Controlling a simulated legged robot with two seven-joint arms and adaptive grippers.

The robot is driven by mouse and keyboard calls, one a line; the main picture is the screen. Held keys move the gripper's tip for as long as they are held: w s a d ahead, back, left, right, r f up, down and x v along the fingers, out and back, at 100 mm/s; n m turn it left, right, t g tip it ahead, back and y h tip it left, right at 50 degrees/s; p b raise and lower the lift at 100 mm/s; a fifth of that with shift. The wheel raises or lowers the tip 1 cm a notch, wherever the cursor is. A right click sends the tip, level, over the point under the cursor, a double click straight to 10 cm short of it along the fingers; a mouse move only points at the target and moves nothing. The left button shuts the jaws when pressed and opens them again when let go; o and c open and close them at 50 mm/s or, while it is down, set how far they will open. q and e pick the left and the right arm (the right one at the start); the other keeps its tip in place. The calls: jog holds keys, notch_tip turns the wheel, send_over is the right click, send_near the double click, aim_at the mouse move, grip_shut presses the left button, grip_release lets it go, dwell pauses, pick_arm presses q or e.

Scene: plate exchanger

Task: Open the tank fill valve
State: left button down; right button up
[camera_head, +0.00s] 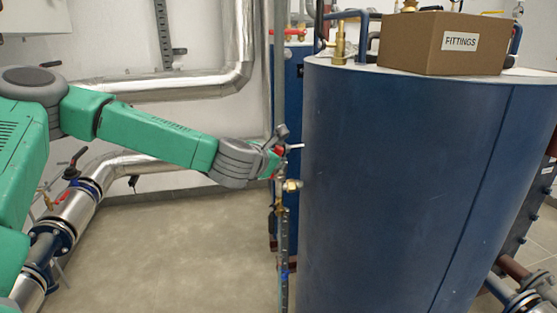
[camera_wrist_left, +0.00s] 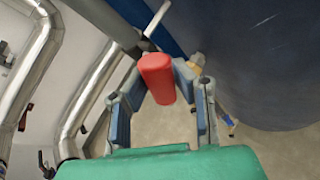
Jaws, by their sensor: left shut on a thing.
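My left gripper (camera_head: 278,157) reaches in from the left to the pipework beside the blue tank (camera_head: 385,190). A red valve handle (camera_wrist_left: 157,78) lies between its two fingers in the left wrist view, and the gripper is shut on it. In the head view only a small bit of red shows at the fingers, and the gripper hides most of the handle. A brass fitting (camera_head: 291,186) sits just below, at the tank's left side; it also shows in the left wrist view (camera_wrist_left: 196,62). My right gripper is in neither view.
A cardboard box marked FITTINGS (camera_head: 443,43) stands on the tank top near a brass valve (camera_head: 340,44). A thin vertical pipe (camera_head: 281,235) runs close by the gripper. Silver insulated pipes (camera_head: 180,85) line the wall. The floor (camera_head: 180,250) at left is clear.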

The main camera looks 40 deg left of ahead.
pick_arm(q)
jog(key=shift+a+r, duration=0.2)
jog(key=c, duration=1.3)
grip_release()
jog(key=shift+c, duration=0.2)
jog(key=shift+s, duration=0.2)
jog(key=shift+f, duration=0.15)
jog(key=v, duration=1.1)
jog(key=shift+s, duration=0.4)
